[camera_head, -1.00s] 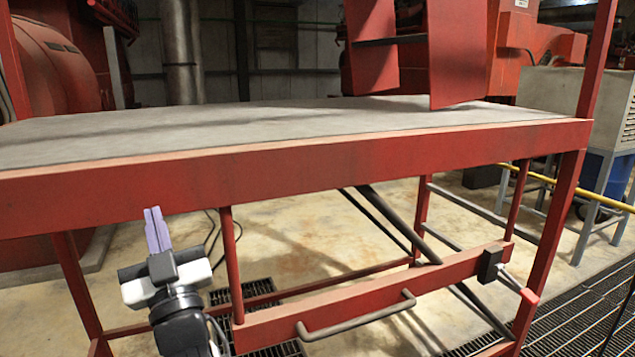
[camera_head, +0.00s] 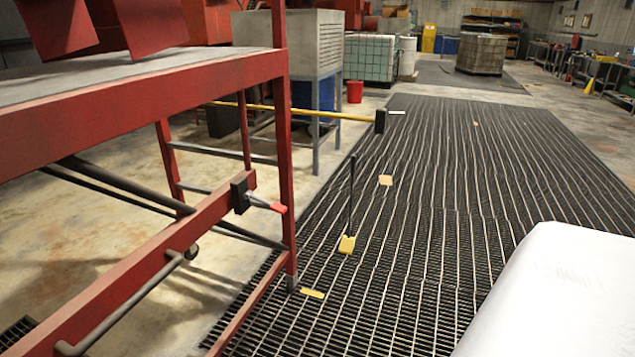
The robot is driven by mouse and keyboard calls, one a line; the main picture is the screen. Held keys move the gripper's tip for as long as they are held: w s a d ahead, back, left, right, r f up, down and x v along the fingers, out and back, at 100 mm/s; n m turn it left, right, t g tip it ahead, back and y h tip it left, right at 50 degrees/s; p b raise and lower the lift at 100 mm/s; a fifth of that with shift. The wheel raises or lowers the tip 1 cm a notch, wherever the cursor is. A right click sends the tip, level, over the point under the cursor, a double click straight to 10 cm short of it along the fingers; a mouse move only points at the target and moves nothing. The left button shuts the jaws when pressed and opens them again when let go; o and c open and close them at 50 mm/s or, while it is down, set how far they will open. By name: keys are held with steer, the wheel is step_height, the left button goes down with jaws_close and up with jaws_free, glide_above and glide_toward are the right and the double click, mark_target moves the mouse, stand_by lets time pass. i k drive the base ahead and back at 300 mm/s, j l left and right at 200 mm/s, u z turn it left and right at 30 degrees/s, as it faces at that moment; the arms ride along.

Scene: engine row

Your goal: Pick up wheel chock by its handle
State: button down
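A small yellow block (camera_head: 347,245), which looks like the wheel chock, sits on the dark floor grating right of the red frame. A thin dark upright rod (camera_head: 351,195) rises from it and looks like its handle. The rod stands nearly vertical and its top is free. My gripper is out of view in the current picture, so nothing shows of its fingers.
A red steel frame (camera_head: 287,170) with a grey top fills the left. A flat yellow piece (camera_head: 312,293) and another small yellow piece (camera_head: 385,180) lie on the grating (camera_head: 450,220). A yellow bar (camera_head: 300,111) runs behind the frame. Open grating extends to the right.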

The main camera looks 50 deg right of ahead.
mark_target(347, 243)
steer(key=z, duration=2.2)
steer(key=i+z, duration=0.35)
steer(key=i, duration=1.8)
steer(key=i+u, duration=0.2)
steer(key=i, duration=0.4)
steer(key=i+l+u, duration=0.15)
steer(key=i, duration=0.4)
steer(key=i+j+u, duration=0.1)
steer(key=i+u, duration=0.35)
steer(key=i+l+u, duration=0.1)
steer(key=i+u, duration=0.6)
steer(key=u, duration=0.2)
steer(key=i+l+u, duration=0.1)
steer(key=i+u, duration=0.15)
steer(key=u, duration=0.15)
